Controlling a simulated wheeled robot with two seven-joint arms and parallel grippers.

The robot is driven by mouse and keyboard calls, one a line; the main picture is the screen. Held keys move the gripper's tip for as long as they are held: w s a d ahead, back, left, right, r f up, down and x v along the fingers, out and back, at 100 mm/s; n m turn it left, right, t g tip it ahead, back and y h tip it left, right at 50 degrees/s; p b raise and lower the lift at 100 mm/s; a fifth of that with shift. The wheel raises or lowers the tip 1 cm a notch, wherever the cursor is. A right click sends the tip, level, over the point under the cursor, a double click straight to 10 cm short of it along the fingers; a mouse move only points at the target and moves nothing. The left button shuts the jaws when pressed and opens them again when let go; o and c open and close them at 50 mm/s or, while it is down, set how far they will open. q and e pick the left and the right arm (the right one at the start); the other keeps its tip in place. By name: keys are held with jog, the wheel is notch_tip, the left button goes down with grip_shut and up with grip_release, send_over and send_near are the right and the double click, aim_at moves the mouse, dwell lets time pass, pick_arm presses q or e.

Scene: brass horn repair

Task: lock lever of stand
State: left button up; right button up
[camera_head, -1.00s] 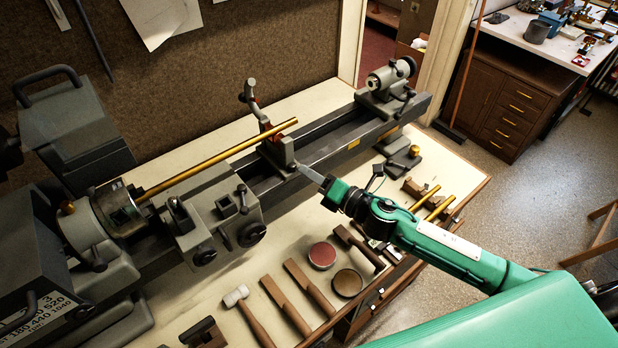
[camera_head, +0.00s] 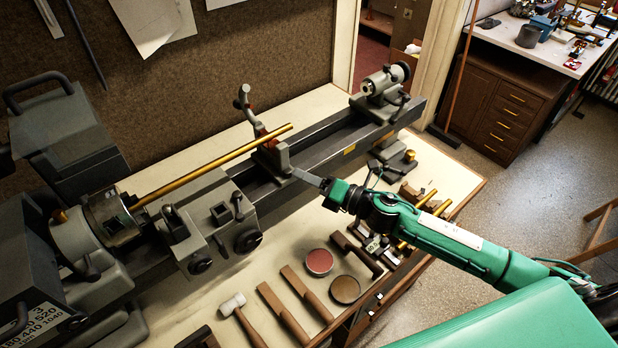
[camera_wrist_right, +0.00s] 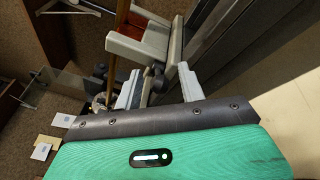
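The stand (camera_head: 272,155) is a grey support with red parts on the lathe bed, and a brass tube (camera_head: 215,165) rests across it. My right gripper (camera_head: 299,174) is at the near side of the stand's foot. In the right wrist view the stand (camera_wrist_right: 150,46) is just beyond the fingers. My right gripper (camera_wrist_right: 160,88) is open there, its two pale fingers apart. A dark lever (camera_wrist_right: 155,77) low on the stand shows between them. I cannot tell whether either finger touches it. In the head view the fingers hide this lever. My left gripper is not in view.
The tailstock (camera_head: 383,88) stands at the bed's far right end, and the chuck (camera_head: 112,218) grips the tube's left end. The bench's front edge lies below my right arm.

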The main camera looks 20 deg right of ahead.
jog(key=b+v, duration=0.6)
jog(key=v, duration=0.7)
jog(key=shift+s+d, duration=0.25)
jog(key=shift+s, duration=0.05)
dwell(0.7)
